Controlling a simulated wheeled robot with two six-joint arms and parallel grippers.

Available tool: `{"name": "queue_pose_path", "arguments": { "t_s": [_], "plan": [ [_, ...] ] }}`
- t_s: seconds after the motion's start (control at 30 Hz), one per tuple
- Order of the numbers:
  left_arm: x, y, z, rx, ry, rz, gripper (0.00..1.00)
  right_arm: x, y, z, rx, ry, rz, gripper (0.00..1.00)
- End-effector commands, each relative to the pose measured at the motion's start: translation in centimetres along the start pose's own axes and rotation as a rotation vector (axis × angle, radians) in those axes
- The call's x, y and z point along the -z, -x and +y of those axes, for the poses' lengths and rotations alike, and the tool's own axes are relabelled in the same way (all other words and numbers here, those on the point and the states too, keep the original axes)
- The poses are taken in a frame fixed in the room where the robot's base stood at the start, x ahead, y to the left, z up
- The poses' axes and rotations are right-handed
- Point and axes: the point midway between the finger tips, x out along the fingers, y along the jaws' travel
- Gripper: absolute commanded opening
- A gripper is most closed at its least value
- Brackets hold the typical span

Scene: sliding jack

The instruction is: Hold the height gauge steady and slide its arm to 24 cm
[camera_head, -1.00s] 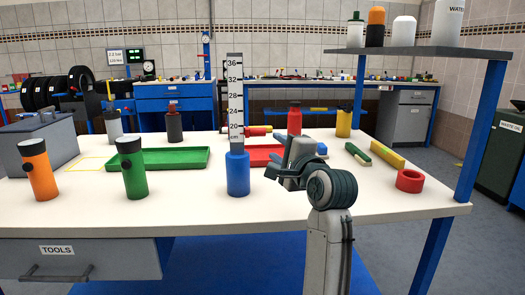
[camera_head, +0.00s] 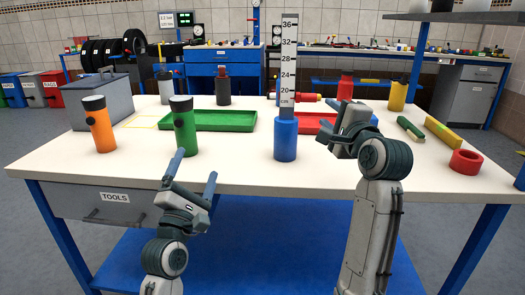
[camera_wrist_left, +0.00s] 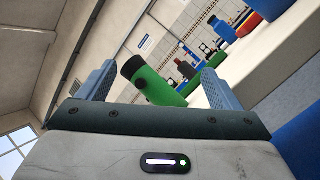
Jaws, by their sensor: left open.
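The height gauge (camera_head: 285,139) stands upright near the table's front middle, a blue cylinder with a grey post and a white centimetre scale (camera_head: 288,60).
A green bottle (camera_head: 183,128) and an orange bottle (camera_head: 99,126) stand front left; the green one also shows between my left fingers in the wrist view (camera_wrist_left: 152,84). A green tray (camera_head: 212,128) and a red tray (camera_head: 312,128) lie behind. A red ring (camera_head: 465,163) lies front right.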

Motion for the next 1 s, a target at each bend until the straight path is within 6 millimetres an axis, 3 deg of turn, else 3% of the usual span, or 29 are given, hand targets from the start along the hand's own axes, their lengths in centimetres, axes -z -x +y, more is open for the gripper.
{"name": "queue_pose_path", "arguments": {
  "t_s": [0.2, 0.4, 0.63, 0.83, 1.0],
  "plan": [
    [-2.9, -5.2, -4.2, 0.257, 0.538, -0.008, 0.86, 0.0, 0.0, 0.0, 0.0, 0.0, 0.0, 0.36],
    [-6.1, -8.9, -8.2, 0.502, 0.91, 0.075, 0.86, 0.0, 0.0, 0.0, 0.0, 0.0, 0.0, 0.36],
    [-8.2, -10.9, -10.8, 0.66, 1.102, 0.184, 0.86, 0.0, 0.0, 0.0, 0.0, 0.0, 0.0, 0.36],
    [-8.8, -12.1, -11.9, 0.686, 1.133, 0.207, 0.86, 0.0, 0.0, 0.0, 0.0, 0.0, 0.0, 0.36],
    [-9.4, -14.3, -13.6, 0.685, 1.132, 0.205, 0.86, 0.0, 0.0, 0.0, 0.0, 0.0, 0.0, 0.36]
  ]
}}
